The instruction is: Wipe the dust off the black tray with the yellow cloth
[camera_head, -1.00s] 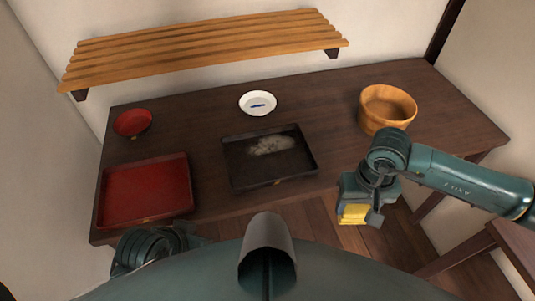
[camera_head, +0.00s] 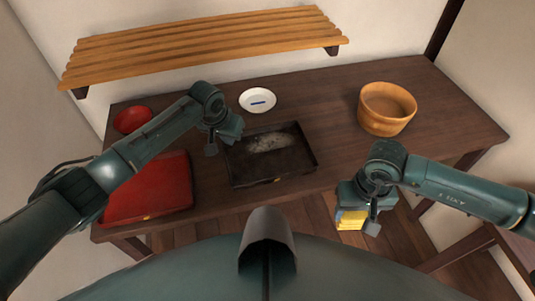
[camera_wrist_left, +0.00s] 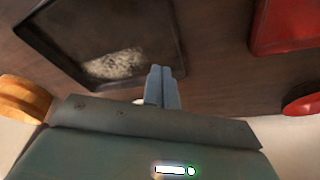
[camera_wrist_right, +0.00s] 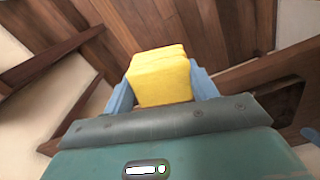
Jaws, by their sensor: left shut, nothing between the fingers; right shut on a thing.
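The black tray (camera_head: 250,178) lies on the dark table's front middle. A pale patch of dust (camera_head: 270,142) covers part of its floor toward the back; the dust also shows in the left wrist view (camera_wrist_left: 115,65). My left gripper (camera_head: 212,150) is over the tray's left edge, shut with nothing between its fingers; its closed fingertips show in the left wrist view (camera_wrist_left: 161,72). My right gripper (camera_head: 358,222) is shut on the yellow cloth (camera_head: 350,220), off the table's front edge over the floor. The folded cloth also shows in the right wrist view (camera_wrist_right: 160,75).
A red tray (camera_head: 150,195) is left of the black tray, partly behind my left arm. A red bowl (camera_head: 130,119), a white dish (camera_head: 257,100) with a blue mark and a wooden tub (camera_head: 386,108) stand farther back. A slatted shelf (camera_head: 205,44) hangs above.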

